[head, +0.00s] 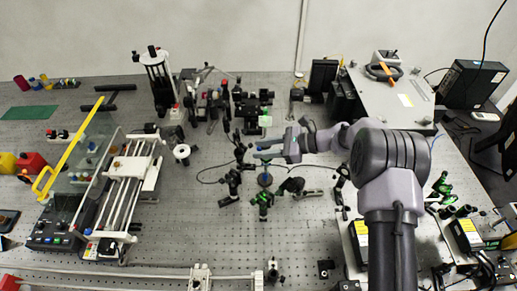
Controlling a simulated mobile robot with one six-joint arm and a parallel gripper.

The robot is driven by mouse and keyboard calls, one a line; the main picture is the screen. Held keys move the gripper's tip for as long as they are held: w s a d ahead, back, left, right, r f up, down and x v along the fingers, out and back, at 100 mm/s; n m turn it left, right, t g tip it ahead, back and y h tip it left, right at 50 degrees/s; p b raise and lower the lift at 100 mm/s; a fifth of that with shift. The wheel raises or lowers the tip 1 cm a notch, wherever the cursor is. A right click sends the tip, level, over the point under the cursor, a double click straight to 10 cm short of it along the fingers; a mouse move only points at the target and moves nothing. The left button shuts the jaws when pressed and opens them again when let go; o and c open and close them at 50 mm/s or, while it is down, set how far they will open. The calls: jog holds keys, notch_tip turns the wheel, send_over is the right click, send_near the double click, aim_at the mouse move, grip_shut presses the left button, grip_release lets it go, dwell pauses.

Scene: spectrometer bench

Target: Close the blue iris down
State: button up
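My gripper (261,149) reaches in from the right over the middle of the bench. Its two fingers point left and show a gap between them, with nothing seen held. A small blue round part on a post, which looks like the blue iris (265,180), stands just below the fingertips in the picture. The fingers look apart from it, but the height between them is hard to judge. The iris's lever and the size of its opening are too small to make out.
Dark post mounts stand close by, at the left (233,180), front (263,202) and right (292,185) of the blue part. A stage with rails (118,185) and a yellow handle (70,145) is at left. A grey box (392,98) stands back right.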

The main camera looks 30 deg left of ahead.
jog(key=shift+s+a+f, duration=0.2)
jog(key=shift+a+f, duration=0.1)
jog(key=shift+a, duration=0.35)
grip_shut()
jog(key=shift+s+a+t+h, duration=0.1)
jog(key=shift+a+t+h, duration=0.2)
jog(key=shift+h, duration=0.3)
jog(key=shift+s+a+f+h+p, duration=0.1)
jog(key=shift+f+h+p, duration=0.2)
jog(key=shift+h, duration=0.2)
grip_release()
jog(key=shift+r, duration=0.1)
